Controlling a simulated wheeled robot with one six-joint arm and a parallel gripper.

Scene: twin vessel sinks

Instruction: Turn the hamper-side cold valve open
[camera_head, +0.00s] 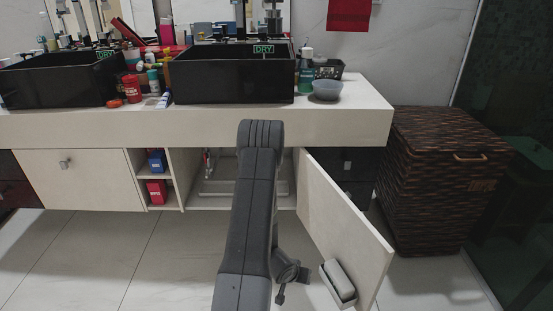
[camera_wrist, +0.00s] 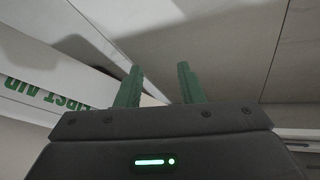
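The dark woven hamper (camera_head: 443,180) stands at the right end of the vanity in the head view. The vanity compartment beneath the right sink is open, and pale pipework (camera_head: 215,187) shows low inside it. A small red and metal fitting (camera_head: 207,160) is at the compartment's left side, too small to identify. I cannot make out the hamper-side cold valve; my arm covers the middle of the compartment. My gripper (camera_wrist: 160,68) shows in the wrist view with its two green fingers apart and nothing between them.
The open cabinet door (camera_head: 345,225) swings out right of my arm, with a white-topped box (camera_head: 338,283) at its lower edge. A white panel lettered FIRST AID (camera_wrist: 45,98) lies left of my fingers in the wrist view. Floor at left (camera_head: 90,255) is clear.

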